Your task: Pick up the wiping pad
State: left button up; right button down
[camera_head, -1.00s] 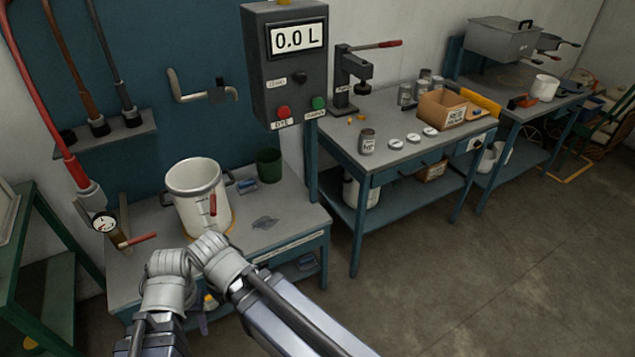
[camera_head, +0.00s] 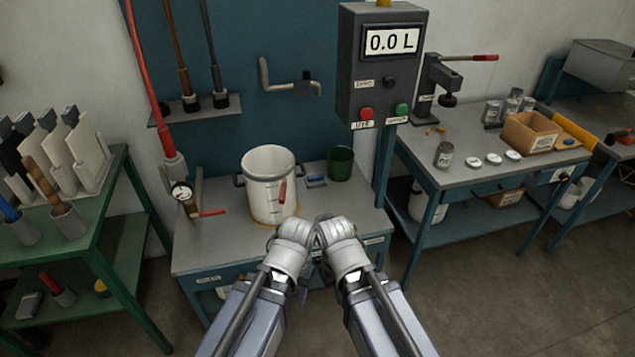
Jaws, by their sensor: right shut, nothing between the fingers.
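A small blue item (camera_head: 316,181), possibly the wiping pad, lies flat on the grey bench (camera_head: 225,238) between the white pot and the green cup. It is too small to identify for sure. My right gripper (camera_head: 338,232) is shut and empty, in front of the bench's front edge and apart from the blue item. My left arm's end (camera_head: 293,237) is beside it at the left. Its fingers cannot be made out. The two arm ends hide part of the bench's front right.
A white pot (camera_head: 270,186) with a red-handled tool stands mid-bench, beside a dark green cup (camera_head: 341,163). A gauge with a red lever (camera_head: 184,192) is at the left. A green rack (camera_head: 112,180) stands left, a workbench (camera_head: 470,177) right. Open floor lies at lower right.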

aim_at(312, 181)
jog(key=i+l+u, duration=0.1)
jog(key=i+l, duration=1.15)
jog(key=l, duration=0.15)
